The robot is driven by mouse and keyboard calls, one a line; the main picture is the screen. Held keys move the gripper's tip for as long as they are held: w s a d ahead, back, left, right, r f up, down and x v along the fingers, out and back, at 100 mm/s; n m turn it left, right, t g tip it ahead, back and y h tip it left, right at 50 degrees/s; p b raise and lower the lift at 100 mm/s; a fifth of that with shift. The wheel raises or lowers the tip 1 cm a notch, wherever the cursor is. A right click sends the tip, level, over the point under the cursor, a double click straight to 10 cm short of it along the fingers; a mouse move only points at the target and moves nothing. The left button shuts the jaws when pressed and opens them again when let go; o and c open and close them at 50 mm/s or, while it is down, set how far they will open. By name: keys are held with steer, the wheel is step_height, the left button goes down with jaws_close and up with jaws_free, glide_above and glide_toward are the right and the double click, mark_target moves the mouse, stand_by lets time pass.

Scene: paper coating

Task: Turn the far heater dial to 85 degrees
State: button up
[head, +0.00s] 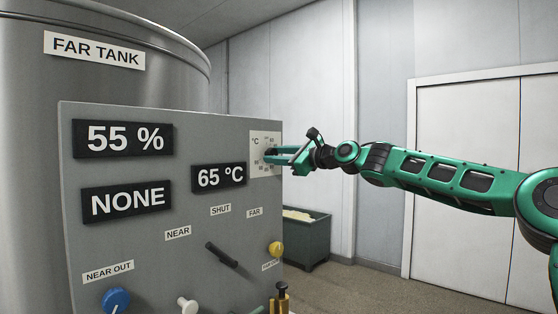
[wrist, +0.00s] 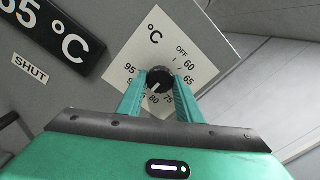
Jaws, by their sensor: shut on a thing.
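The heater dial (wrist: 159,80) is a dark round knob on a white square scale plate (wrist: 147,24) marked °C, OFF and numbers including 60, 75, 80 and 95. My gripper (wrist: 160,92) is shut on the dial, with one green finger on each side of it. In the head view the scale plate (head: 259,139) is at the right edge of the grey panel, and my gripper (head: 272,154) reaches it from the right, hiding the dial. The temperature display (head: 219,177) reads 65 °C. The dial's exact pointer setting cannot be told.
The grey panel (head: 140,245) also bears displays reading 55 % (head: 124,139) and NONE (head: 127,201). Below are a black lever (head: 222,254), a yellow knob (head: 275,249) and a blue knob (head: 116,300). The far tank (head: 30,75) stands behind; a dark green bin (head: 307,240) is on the floor.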

steer(key=shift+w+d+f, duration=0.1)
steer(key=shift+w+f, duration=0.05)
steer(key=shift+f, duration=0.3)
steer(key=o, duration=1)
steer(key=shift+w, duration=0.1)
steer(key=shift+o, duration=0.2)
steer(key=shift+r, duration=0.2)
steer(key=shift+s, duration=0.2)
steer(key=v, duration=1)
steer(key=shift+d, duration=0.2)
steer(key=shift+s+f, duration=0.1)
steer(key=shift+f, duration=0.1)
